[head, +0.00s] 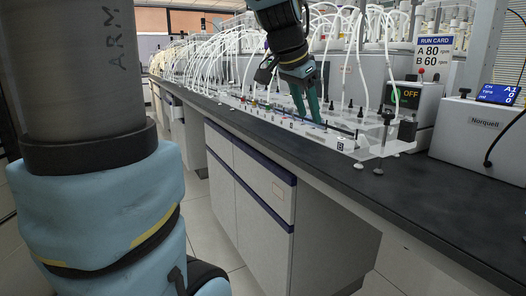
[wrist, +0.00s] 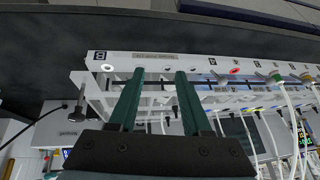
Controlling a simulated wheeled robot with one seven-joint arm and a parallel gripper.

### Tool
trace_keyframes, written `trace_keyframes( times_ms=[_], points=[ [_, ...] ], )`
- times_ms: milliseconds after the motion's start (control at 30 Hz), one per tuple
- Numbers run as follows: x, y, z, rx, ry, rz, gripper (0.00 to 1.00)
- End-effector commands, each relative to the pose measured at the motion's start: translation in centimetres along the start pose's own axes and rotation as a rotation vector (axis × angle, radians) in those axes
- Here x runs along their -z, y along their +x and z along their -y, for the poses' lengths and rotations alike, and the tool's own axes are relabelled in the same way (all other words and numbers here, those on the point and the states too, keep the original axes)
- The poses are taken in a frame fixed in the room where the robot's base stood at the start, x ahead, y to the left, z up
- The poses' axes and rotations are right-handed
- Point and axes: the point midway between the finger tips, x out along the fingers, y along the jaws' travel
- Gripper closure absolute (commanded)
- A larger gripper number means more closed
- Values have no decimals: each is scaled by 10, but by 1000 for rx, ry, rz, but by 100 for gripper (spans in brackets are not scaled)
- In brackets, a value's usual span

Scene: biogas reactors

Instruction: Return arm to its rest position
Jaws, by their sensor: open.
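My gripper (head: 308,108) is in the head view, pointing down over the near edge of a white rack on the dark bench. In the wrist view my gripper (wrist: 158,75) shows two green fingers spread apart with nothing held between them. The white rack (wrist: 120,60) lies beyond the fingertips, with a label strip and a "B" mark at its left end. Whether the fingertips touch the rack cannot be told. My arm reaches in from the top of the head view.
The dark bench top (head: 440,195) is bare along its front right. A control box reading OFF (head: 411,94), a Norquell box (head: 480,138) and a run card (head: 434,45) stand at the right. White tubes (head: 225,58) arch over the rack. Cabinets (head: 250,185) stand below.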

Motion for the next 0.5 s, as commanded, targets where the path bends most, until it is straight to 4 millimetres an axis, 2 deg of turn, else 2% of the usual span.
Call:
trace_keyframes(
  times_ms=[33,100,200,300,500],
  points=[
    [-30,18,6,9,-91,52,52],
    [-74,41,11,30,-234,122,52],
    [-132,64,12,63,-420,207,52],
    [-181,80,7,93,-575,275,52],
    [-263,96,-15,146,-836,381,52]
  ],
)
